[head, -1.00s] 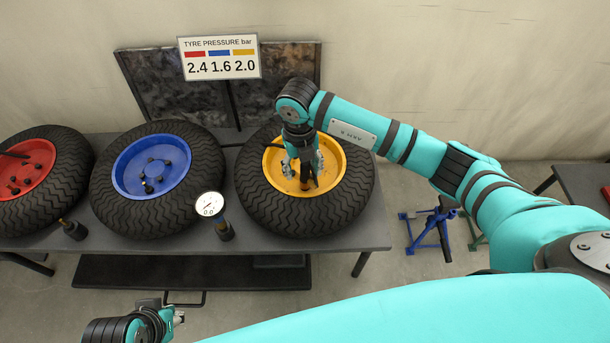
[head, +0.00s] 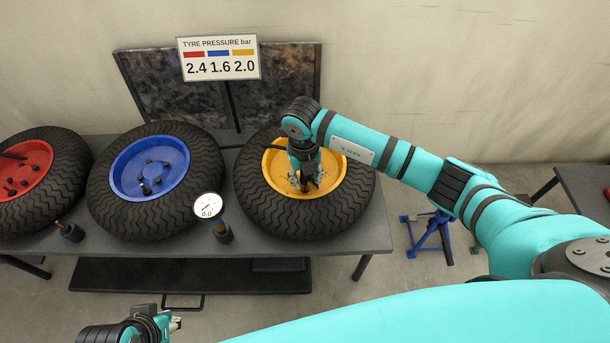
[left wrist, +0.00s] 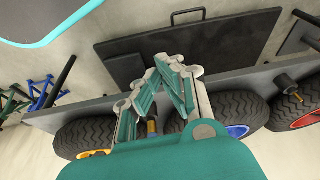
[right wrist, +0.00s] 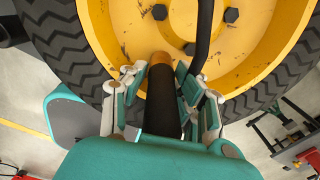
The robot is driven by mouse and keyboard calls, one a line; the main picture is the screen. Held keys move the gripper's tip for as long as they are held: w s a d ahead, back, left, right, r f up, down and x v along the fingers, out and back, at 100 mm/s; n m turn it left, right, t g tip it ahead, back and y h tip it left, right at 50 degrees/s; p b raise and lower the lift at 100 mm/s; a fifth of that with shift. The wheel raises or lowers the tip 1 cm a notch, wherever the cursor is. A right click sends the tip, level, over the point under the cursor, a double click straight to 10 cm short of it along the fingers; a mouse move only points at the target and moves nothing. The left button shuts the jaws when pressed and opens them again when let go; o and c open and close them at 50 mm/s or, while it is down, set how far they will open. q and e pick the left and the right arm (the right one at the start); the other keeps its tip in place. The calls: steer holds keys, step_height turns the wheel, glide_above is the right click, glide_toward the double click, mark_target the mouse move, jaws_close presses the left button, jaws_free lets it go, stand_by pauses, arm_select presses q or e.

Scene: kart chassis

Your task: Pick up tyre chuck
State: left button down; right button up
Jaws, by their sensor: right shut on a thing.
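The tyre chuck (right wrist: 163,100) is a black cylinder with a brass-coloured end, upright in the picture against the yellow wheel hub in the right wrist view. My right gripper (head: 307,184) is over the yellow hub in the head view. Its fingers (right wrist: 162,90) are shut on the chuck's black body, one on each side. In the head view the fingers mostly hide the chuck. My left gripper (head: 176,323) is low at the front, away from the bench. In the left wrist view its fingers (left wrist: 168,82) are drawn together with nothing seen between them.
A yellow-hubbed wheel (head: 350,205), a blue-hubbed wheel (head: 205,165) and a red-hubbed wheel (head: 75,165) lie on the grey bench (head: 375,235). A round gauge (head: 208,207) reading 0.0 stands between two wheels. A dark hose (right wrist: 204,35) passes beside the chuck. A pressure sign (head: 218,58) is behind.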

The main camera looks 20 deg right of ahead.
jaws_close()
